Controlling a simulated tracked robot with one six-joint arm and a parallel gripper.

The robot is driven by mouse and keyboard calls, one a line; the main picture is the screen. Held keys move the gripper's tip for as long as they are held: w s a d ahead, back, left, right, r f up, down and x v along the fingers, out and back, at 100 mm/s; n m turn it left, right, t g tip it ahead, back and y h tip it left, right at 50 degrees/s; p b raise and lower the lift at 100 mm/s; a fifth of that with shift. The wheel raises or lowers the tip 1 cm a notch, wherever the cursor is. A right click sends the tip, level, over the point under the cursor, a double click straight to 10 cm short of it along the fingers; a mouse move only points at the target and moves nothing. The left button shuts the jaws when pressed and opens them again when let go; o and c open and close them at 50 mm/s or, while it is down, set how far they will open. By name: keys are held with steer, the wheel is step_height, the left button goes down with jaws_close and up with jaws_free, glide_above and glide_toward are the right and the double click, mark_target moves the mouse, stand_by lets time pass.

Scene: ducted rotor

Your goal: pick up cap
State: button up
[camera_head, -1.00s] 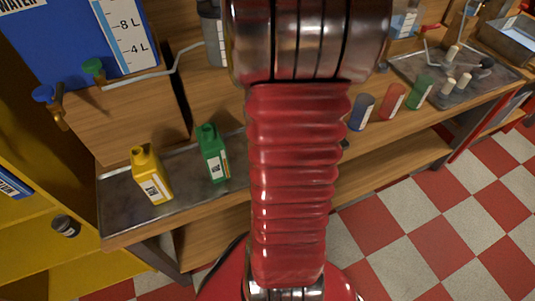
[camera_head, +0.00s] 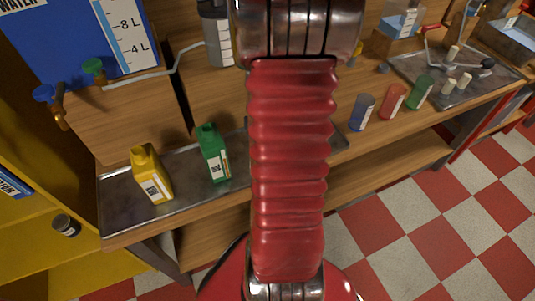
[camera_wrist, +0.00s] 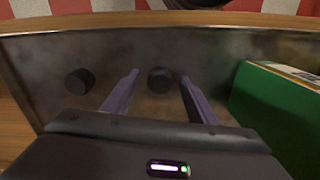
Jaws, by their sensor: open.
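Two small round black caps lie on the grey metal tray (camera_wrist: 215,55) in the wrist view. One cap (camera_wrist: 160,80) shows in the gap between my gripper's fingers, and the other cap (camera_wrist: 79,81) lies to the left, outside them. My gripper (camera_wrist: 159,75) is open, with two purple fingers and nothing held. I cannot tell how high the fingertips are above the tray. In the head view my arm covers the gripper and the caps.
A green bottle (camera_head: 212,155) and a yellow bottle (camera_head: 150,175) stand on the tray's left part. The green bottle's side (camera_wrist: 275,115) is close to the right finger in the wrist view. Blue (camera_head: 362,112), red (camera_head: 391,103) and green (camera_head: 420,92) containers stand farther right.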

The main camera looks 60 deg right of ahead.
steer(key=shift+c, duration=0.3)
steer(key=c, duration=1)
